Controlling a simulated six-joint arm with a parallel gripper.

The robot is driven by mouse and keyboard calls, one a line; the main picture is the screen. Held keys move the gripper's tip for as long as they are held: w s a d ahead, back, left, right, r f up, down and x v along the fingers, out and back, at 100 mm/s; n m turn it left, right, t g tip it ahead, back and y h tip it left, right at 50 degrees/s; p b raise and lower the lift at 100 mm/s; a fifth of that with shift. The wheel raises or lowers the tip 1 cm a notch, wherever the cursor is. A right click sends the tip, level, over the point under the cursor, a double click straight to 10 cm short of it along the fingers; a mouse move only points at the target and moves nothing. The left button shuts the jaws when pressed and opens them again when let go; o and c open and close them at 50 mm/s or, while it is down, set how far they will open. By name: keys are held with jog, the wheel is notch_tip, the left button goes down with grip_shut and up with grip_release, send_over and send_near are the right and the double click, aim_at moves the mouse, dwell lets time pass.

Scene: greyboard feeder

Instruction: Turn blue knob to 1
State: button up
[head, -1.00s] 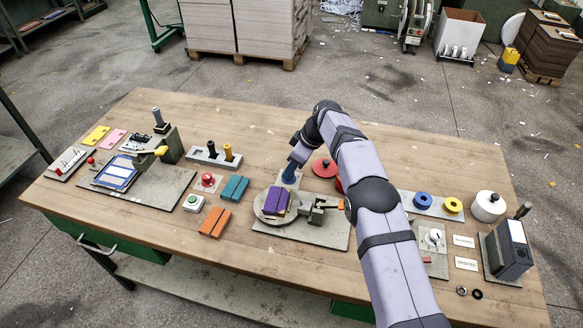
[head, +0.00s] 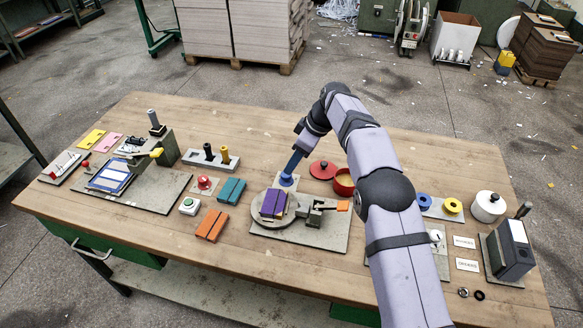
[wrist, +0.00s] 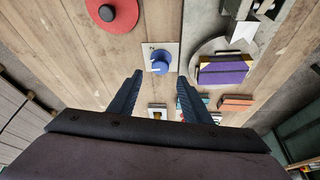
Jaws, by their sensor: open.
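The blue knob (wrist: 160,62) sits on a small pale square plate (wrist: 172,50) in the wrist view, and its pointer is hard to make out. One printed mark beside it looks like a 2. My gripper (wrist: 158,82) is open and empty, with one dark blue finger on either side of the knob's line in the picture. The fingertips look just short of the knob, and I cannot tell their height above it. In the head view my gripper (head: 291,166) points down at the blue knob (head: 286,180), which it partly covers.
A turntable (head: 270,207) with purple and orange blocks stands close in front of the knob. A red lid (head: 323,169) and an open red pot (head: 343,182) are close to its right. A grey holder with black and yellow pegs (head: 222,160) stands to the left.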

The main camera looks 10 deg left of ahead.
jog(key=shift+v, duration=0.85)
notch_tip(320, 180, up, 5)
jog(key=n, duration=0.1)
send_over(286, 177)
jog(key=s, duration=0.3)
jog(key=shift+w+d+f+m+t+h+p, duration=0.1)
jog(key=shift+w+f+m+t+h+p, duration=0.4)
jog(key=shift+f+m, duration=1.1)
jog(key=shift+w+d+f+m+t+y+p, duration=0.2)
jog(key=shift+w+f+m, duration=0.55)
jog(key=shift+f, duration=1.6)
jog(key=shift+w+a+f+m+t+h+p, duration=0.1)
jog(key=shift+w+f+m+t+h+p, duration=0.4)
jog(key=shift+f+m, duration=1.1)
jog(key=shift+w+f+n, duration=0.15)
jog(key=shift+f+n, duration=0.25)
jog(key=shift+n, duration=0.05)
